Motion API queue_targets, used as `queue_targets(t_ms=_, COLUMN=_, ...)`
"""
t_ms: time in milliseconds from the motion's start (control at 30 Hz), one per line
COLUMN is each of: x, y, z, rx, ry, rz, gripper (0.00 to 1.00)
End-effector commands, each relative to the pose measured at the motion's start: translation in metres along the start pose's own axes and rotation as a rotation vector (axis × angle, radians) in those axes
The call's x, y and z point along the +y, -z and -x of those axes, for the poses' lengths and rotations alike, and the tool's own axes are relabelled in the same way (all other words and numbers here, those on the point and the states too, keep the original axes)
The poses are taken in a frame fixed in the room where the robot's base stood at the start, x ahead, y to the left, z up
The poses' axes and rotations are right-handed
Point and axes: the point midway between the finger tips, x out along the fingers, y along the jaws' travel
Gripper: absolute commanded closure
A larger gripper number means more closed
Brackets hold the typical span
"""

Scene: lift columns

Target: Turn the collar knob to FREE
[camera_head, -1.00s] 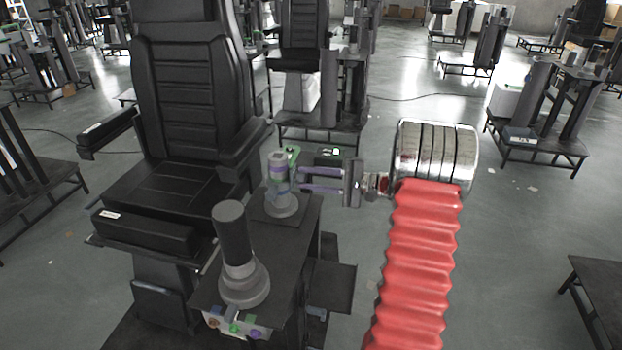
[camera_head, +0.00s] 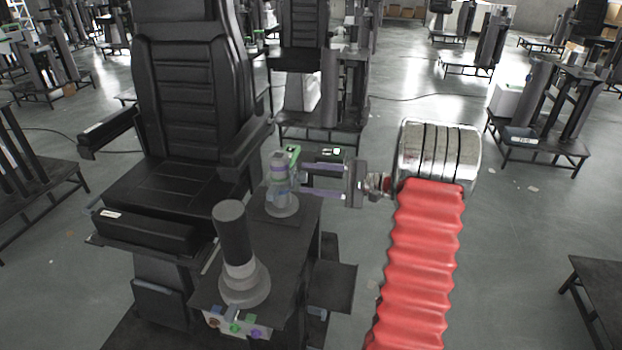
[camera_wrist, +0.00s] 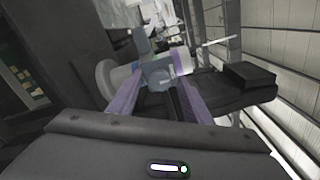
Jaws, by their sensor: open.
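The short grey column with a collar (camera_head: 280,180) stands on the black side console, right of the chair. A green piece (camera_head: 293,153) shows at its top right. In the wrist view the grey-blue knob (camera_wrist: 157,73) is between my finger ends. My gripper (camera_head: 292,180) reaches in from the right, its two purple fingers spread apart one above the other; in the wrist view (camera_wrist: 155,82) they lie on either side of the knob. It is open, and I cannot tell whether a finger touches the knob. No FREE marking is readable.
A taller dark-topped column (camera_head: 236,255) stands in front on the same console. Coloured buttons (camera_head: 236,325) line its front. The black chair (camera_head: 185,110) with armrests is at the left. Open grey floor lies to the right; similar stands fill the background.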

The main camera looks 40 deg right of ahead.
Motion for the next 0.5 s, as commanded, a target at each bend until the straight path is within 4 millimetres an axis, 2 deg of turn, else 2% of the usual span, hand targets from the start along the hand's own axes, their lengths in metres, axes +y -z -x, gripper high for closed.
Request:
queue_targets(t_ms=167, x=0.000, y=0.001, z=0.023, rx=0.003, ry=0.001, rz=0.000, gripper=0.55)
queue_targets(t_ms=500, x=0.000, y=0.001, z=0.082, rx=0.003, ry=0.001, rz=0.000, gripper=0.55)
